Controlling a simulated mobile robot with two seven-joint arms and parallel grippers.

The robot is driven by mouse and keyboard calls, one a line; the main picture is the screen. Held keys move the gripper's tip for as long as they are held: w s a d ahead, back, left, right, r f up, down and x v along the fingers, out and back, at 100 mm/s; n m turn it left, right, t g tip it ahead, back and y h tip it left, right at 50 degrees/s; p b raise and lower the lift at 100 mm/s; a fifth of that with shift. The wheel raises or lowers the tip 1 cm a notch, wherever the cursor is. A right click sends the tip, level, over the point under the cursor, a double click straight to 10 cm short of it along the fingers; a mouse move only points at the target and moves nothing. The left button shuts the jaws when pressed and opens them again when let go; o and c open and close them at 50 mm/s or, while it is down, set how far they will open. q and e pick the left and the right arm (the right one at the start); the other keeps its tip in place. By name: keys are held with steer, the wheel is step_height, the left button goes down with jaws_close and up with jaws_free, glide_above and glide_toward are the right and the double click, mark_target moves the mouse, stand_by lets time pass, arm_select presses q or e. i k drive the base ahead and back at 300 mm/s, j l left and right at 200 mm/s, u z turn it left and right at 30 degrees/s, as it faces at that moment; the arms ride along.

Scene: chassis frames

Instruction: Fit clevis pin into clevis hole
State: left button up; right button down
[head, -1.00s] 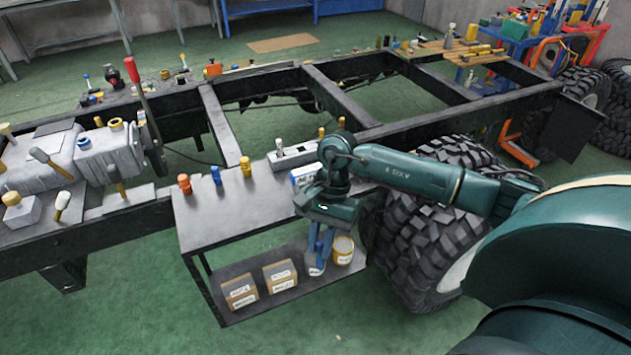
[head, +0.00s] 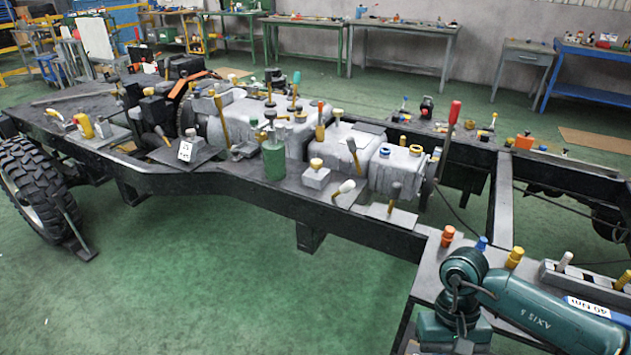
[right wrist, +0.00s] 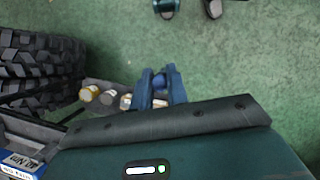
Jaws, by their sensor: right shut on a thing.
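My right gripper (right wrist: 158,78) shows in the right wrist view with its two blue fingers closed on a small dark-blue rounded thing (right wrist: 159,81). Most of that thing is hidden between the fingers, and I cannot tell whether it is the clevis pin. Green floor lies beyond the fingertips. In the head view my right arm is at the lower right, and its fingers are below the picture edge. I cannot single out the clevis hole. An orange-topped peg (head: 447,236), a blue peg (head: 482,243) and a yellow peg (head: 514,257) stand on the dark bench top. My left gripper is not in view.
A slotted grey block (head: 590,287) is at right. Tyres (right wrist: 40,60) stand left of my right gripper. Open floor lies in front.

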mark_target(255, 95)
steer(key=i+j+u, duration=0.55)
steer(key=i+u, duration=0.25)
steer(key=i+j, duration=0.15)
steer(key=i, duration=0.5)
steer(key=i+j+u, duration=0.15)
steer(key=i, duration=0.55)
